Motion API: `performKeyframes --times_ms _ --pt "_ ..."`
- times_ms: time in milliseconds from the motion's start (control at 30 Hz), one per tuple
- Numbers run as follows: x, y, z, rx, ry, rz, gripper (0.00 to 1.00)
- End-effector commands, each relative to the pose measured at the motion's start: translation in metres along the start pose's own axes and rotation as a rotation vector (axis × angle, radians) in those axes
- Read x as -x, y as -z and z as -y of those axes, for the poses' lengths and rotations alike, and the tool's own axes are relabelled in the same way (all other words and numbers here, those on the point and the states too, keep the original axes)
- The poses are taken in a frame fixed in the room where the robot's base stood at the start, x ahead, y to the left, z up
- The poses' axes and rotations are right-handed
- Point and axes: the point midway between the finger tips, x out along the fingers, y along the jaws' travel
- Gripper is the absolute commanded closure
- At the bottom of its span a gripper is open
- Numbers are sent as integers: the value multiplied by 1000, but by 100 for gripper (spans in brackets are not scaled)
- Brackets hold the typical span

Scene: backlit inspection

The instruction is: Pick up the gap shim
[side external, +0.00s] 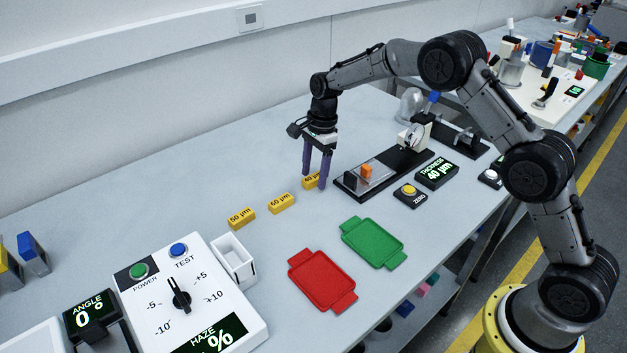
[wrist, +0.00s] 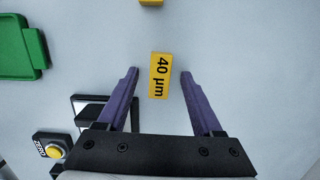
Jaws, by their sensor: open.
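Three yellow shim blocks lie in a row on the grey bench. In the side view they read 50 µm (side external: 241,218), 60 µm (side external: 281,203) and what looks like 40 µm (side external: 310,182). My gripper (side external: 314,180) points down with its purple fingers at that last block, partly covering it. In the wrist view the 40 µm block (wrist: 160,76) lies between the two open fingers (wrist: 160,72), with a gap on each side. Nothing is held. The fingertips' height above the bench is hard to tell.
A black-based gauge fixture (side external: 384,172) with a clear plate and orange piece stands close right of my gripper. A thickness display (side external: 437,173) reads 40 µm, near a ZERO button (side external: 410,192). Green (side external: 373,243) and red (side external: 322,281) trays lie in front. Bench behind is clear.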

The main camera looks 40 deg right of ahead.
Motion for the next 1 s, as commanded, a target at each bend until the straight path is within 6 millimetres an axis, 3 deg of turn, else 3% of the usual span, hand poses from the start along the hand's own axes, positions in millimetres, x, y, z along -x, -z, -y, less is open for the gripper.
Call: performKeyframes --times_ms 267,633,1000 --pt "-3 0 0 0 -1 0 34" --pt "-2 0 0 0 -1 0 100" --pt "-2 0 0 0 0 0 100"
